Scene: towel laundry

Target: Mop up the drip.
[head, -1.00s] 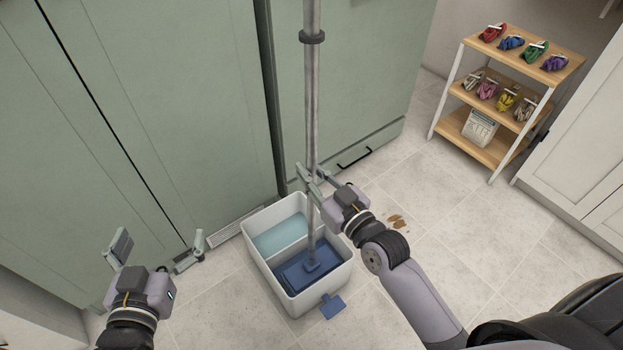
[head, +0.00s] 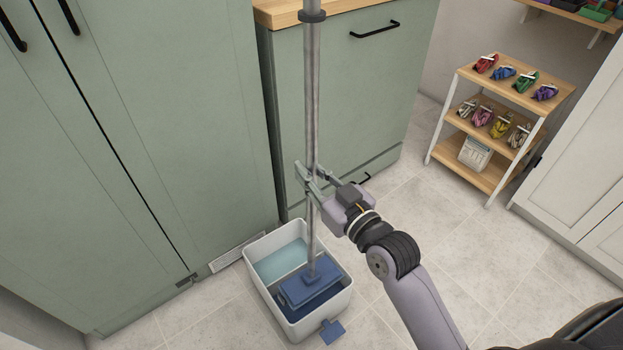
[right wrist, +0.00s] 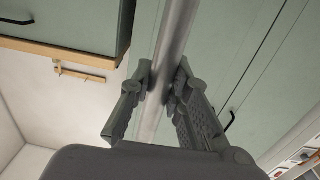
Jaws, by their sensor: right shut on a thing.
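My right gripper (head: 316,182) is shut on the grey metal pole of the mop (head: 312,110). The pole stands nearly upright and also shows between the fingers in the right wrist view (right wrist: 172,45). The flat blue mop head (head: 309,281) is at the pole's lower end, over the front compartment of the white bucket (head: 265,300). It looks raised from the compartment floor, but within or just above the rim I cannot tell. The bucket's rear compartment holds pale blue-green water (head: 281,262). The brown drip is not visible now; my right arm covers that part of the floor. My left gripper is out of view.
Green cabinets (head: 190,120) stand close behind and left of the bucket. A blue pedal (head: 332,331) sticks out at the bucket's front. A wooden shelf rack (head: 488,133) with colored bundles stands at the back right. Tiled floor (head: 480,245) is clear right of my arm.

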